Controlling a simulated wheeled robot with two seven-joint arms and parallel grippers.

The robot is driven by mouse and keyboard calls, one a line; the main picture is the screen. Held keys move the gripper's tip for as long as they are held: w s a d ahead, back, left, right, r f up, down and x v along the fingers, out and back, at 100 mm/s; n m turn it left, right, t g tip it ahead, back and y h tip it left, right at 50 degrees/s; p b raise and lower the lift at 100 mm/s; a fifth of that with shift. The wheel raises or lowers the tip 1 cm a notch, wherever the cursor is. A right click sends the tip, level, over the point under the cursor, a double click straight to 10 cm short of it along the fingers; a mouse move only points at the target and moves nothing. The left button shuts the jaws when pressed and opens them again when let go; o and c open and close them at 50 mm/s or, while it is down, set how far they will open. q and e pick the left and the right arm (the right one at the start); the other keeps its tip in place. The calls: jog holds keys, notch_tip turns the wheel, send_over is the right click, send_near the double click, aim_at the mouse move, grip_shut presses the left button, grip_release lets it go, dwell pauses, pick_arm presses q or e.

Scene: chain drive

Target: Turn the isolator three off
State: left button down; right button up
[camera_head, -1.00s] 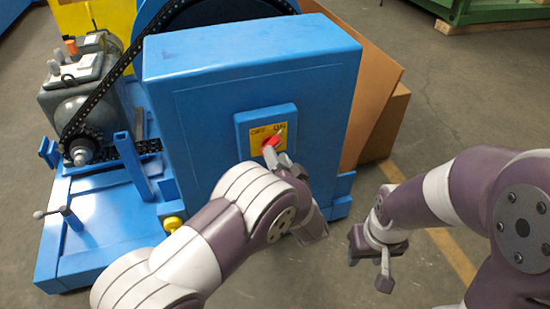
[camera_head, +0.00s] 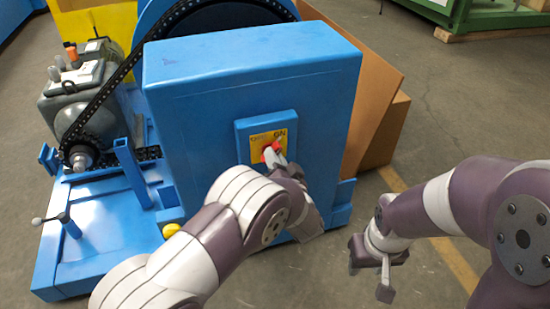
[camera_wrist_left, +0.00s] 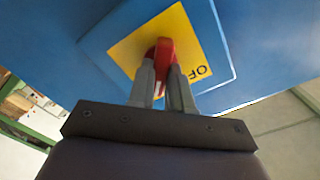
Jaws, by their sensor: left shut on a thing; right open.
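The isolator's red handle (camera_head: 270,150) sits on a yellow plate (camera_head: 258,143) marked OFF and ON, on a blue box on the front of the blue cabinet (camera_head: 215,120). My left gripper (camera_head: 276,161) is shut on the red handle. In the left wrist view the fingers (camera_wrist_left: 162,88) close on both sides of the red handle (camera_wrist_left: 163,52), with part of OFF showing on the yellow plate (camera_wrist_left: 185,38). The handle's exact angle is partly hidden by the fingers. My right gripper (camera_head: 372,272) is open and empty, right of the cabinet above the floor.
A grey motor (camera_head: 85,95) with a chain (camera_head: 105,85) stands left of the cabinet on the blue base (camera_head: 110,245). A yellow knob (camera_head: 171,230) is low by the cabinet's left. A brown board (camera_head: 365,90) leans behind it.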

pick_arm(q)
jog(key=shift+a+f+n, duration=0.1)
jog(key=shift+n, duration=4.2)
jog(key=shift+a+n, duration=0.1)
jog(key=shift+n, duration=4.2)
jog(key=c, duration=1)
grip_release()
jog(key=shift+c, duration=0.2)
